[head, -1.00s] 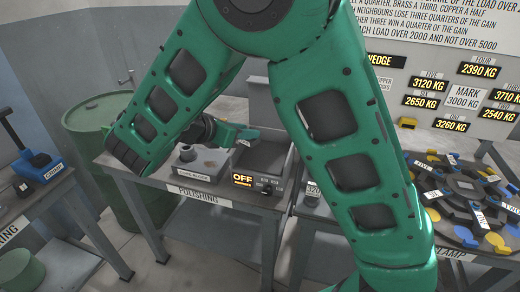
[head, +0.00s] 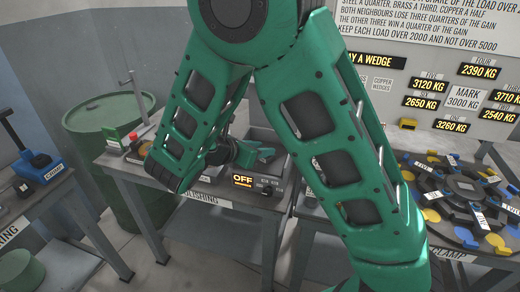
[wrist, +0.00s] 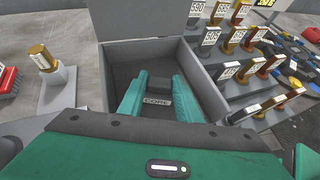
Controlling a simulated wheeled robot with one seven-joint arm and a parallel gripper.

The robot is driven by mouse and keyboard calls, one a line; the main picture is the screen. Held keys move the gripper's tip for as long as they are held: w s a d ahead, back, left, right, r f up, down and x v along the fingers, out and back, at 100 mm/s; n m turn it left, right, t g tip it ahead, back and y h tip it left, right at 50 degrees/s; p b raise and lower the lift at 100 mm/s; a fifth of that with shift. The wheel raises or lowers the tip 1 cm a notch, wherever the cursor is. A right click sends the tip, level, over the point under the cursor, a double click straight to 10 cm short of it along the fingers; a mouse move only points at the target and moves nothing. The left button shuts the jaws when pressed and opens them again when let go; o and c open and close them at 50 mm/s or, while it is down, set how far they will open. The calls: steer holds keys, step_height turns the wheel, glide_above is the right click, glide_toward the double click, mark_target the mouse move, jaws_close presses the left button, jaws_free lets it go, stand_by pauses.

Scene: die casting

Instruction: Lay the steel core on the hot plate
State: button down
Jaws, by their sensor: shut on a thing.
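My gripper (wrist: 157,83) is shut on a dark grey block, the steel core (wrist: 155,101), with a white tag reading CORE. In the wrist view the core is between the two green fingers, over the dark inside of an open grey box (wrist: 192,62). I cannot tell whether the core touches the box floor. In the head view my gripper (head: 262,154) is at the same box (head: 284,144), which has a lit OFF display (head: 243,178) and a dial in front. No hot plate label is readable; this box may be it. My arm hides the core in the head view.
The box stands on a bench (head: 205,207) signed POLISHING. In the wrist view several tagged wedges (wrist: 247,40) stand close right of the box. A green drum (head: 100,120) is behind.

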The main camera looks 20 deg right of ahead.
steer(key=shift+f, duration=0.1)
steer(key=c, duration=1.3)
jaws_free()
steer(key=v, duration=1.2)
steer(key=shift+s, duration=0.1)
steer(key=s+d+m+g+y, duration=0.25)
steer(key=d+m, duration=0.45)
steer(key=d, duration=0.4)
steer(key=s+d+m+g+y, duration=0.1)
steer(key=s+d+m+g, duration=0.25)
steer(key=d+m, duration=0.55)
steer(key=s+d+m+y, duration=0.2)
steer(key=s+m, duration=0.3)
steer(key=s, duration=0.1)
steer(key=s+d+m+y, duration=0.2)
steer(key=s+d+m, duration=0.1)
steer(key=s, duration=0.4)
steer(key=s+d+f+m+y, duration=0.1)
steer(key=s+d+m+y, duration=0.1)
steer(key=s+m, duration=0.4)
steer(key=shift+s+d+m+y, duration=0.25)
steer(key=shift+s+m+y, duration=0.05)
steer(key=shift+s+y, duration=0.25)
